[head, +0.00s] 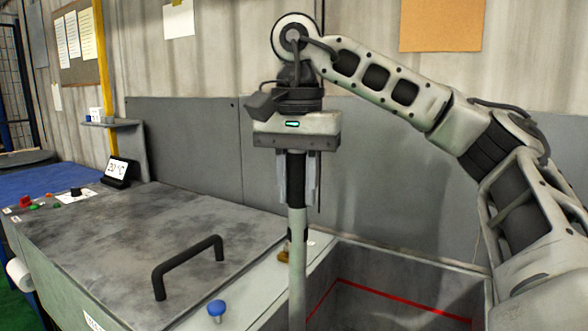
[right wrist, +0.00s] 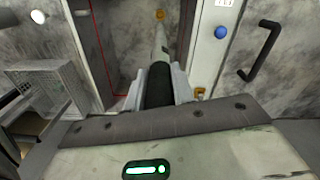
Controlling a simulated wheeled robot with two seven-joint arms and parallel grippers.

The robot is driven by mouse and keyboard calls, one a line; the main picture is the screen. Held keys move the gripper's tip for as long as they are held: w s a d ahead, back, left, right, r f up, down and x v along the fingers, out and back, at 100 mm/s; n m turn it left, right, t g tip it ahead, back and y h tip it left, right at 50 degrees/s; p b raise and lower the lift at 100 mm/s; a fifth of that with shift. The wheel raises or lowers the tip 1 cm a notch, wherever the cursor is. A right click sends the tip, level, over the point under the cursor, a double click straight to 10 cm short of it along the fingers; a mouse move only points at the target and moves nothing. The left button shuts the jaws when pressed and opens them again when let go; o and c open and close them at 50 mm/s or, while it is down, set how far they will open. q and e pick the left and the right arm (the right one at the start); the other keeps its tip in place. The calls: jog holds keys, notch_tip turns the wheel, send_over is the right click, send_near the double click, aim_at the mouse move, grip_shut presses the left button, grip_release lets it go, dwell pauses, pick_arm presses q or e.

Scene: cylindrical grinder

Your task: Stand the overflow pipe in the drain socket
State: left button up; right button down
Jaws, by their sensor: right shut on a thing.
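My right gripper (head: 299,190) is shut on the overflow pipe (head: 297,265), a pale grey tube with a dark grip section at the top. The pipe hangs about upright, and its lower end is cut off by the bottom edge of the head view. In the right wrist view the pipe (right wrist: 159,48) runs away from the fingers (right wrist: 157,88) towards the tank floor. A small brass-coloured round fitting (right wrist: 159,14), perhaps the drain socket, shows just past the pipe's far end. I cannot tell whether they touch. My left gripper is not in view.
The open tank (head: 400,270) with a red line inside lies at the lower right. A grey lid with a black handle (head: 187,265) and a blue knob (head: 217,308) lie left of the pipe. A wire basket (right wrist: 50,95) shows in the right wrist view.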

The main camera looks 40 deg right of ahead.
send_over(296, 328)
jog(key=w, duration=0.1)
jog(key=f, duration=0.4)
jog(key=d+f, duration=0.1)
jog(key=f, duration=0.1)
jog(key=shift+f, duration=0.1)
notch_tip(296, 328, down, 8)
jog(key=shift+f, duration=0.15)
notch_tip(296, 328, down, 6)
jog(key=b, duration=0.4)
jog(key=shift+f, duration=0.1)
notch_tip(296, 328, down, 6)
jog(key=b, duration=0.4)
jog(key=shift+b, duration=0.3)
notch_tip(296, 328, down, 5)
jog(key=b, duration=0.4)
jog(key=shift+r, duration=0.2)
jog(key=shift+f+b, duration=0.55)
jog(key=shift+f, duration=0.1)
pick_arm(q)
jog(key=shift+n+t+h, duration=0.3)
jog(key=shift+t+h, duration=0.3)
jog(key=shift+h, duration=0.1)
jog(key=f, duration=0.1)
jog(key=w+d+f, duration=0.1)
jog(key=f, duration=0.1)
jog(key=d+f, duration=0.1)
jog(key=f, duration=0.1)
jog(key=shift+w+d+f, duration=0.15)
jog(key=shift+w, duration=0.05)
